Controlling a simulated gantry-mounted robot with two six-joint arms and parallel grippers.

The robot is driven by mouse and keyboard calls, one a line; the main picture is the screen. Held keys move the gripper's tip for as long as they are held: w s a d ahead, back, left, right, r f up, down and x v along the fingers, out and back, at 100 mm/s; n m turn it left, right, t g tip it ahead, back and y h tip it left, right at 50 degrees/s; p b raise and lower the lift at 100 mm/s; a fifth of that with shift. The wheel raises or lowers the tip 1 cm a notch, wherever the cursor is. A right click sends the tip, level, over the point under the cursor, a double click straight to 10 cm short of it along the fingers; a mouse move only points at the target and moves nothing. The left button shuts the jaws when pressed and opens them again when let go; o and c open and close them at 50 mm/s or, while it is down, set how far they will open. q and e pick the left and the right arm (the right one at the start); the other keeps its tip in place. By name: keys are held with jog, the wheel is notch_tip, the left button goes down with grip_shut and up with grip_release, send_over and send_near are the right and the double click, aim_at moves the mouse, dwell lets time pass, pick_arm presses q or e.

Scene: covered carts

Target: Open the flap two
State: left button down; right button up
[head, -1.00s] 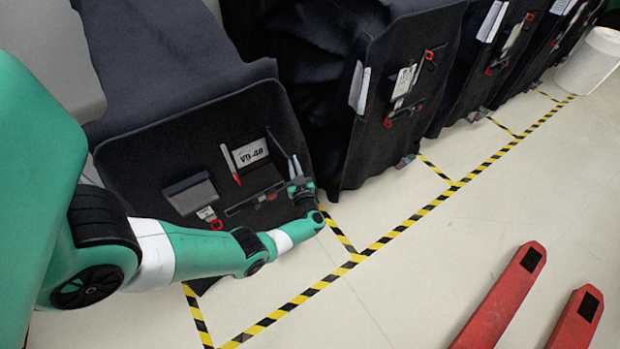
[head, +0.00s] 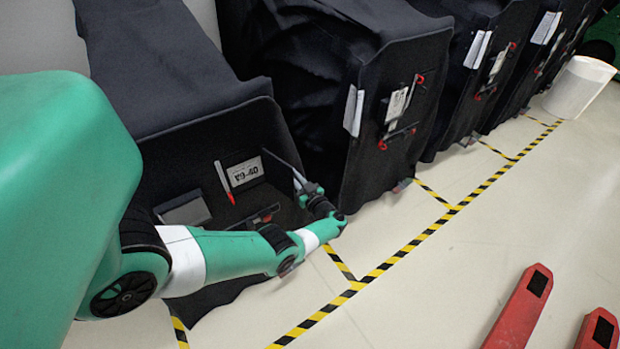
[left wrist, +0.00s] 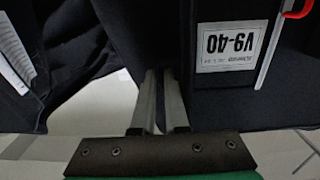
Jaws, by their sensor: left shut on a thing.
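The nearest cart wears a dark cloth cover (head: 160,60) with a dark front flap (head: 285,213). The front carries a white label reading V9-40 (head: 243,172), which shows upside down in the left wrist view (left wrist: 232,45). My left gripper (head: 299,182) is at the right edge of this front. In the left wrist view its two fingers (left wrist: 159,80) are shut on the dark flap edge, beside the label. The fingers partly hide the gripped cloth. My arm hides the lower part of the front. My right gripper is not in view.
A second covered cart (head: 400,60) stands close on the right, with more behind. Yellow-black tape (head: 400,255) marks the floor. Red forks (head: 520,310) lie at lower right; open floor between.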

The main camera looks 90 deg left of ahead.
pick_arm(q)
jog(key=c, duration=1.2)
grip_release()
jog(key=shift+w+a+f, duration=0.1)
jog(key=shift+w+f, duration=0.05)
jog(key=shift+w, duration=0.15)
jog(key=v, duration=1.1)
jog(key=shift+d, duration=0.35)
jog(key=shift+w, duration=0.1)
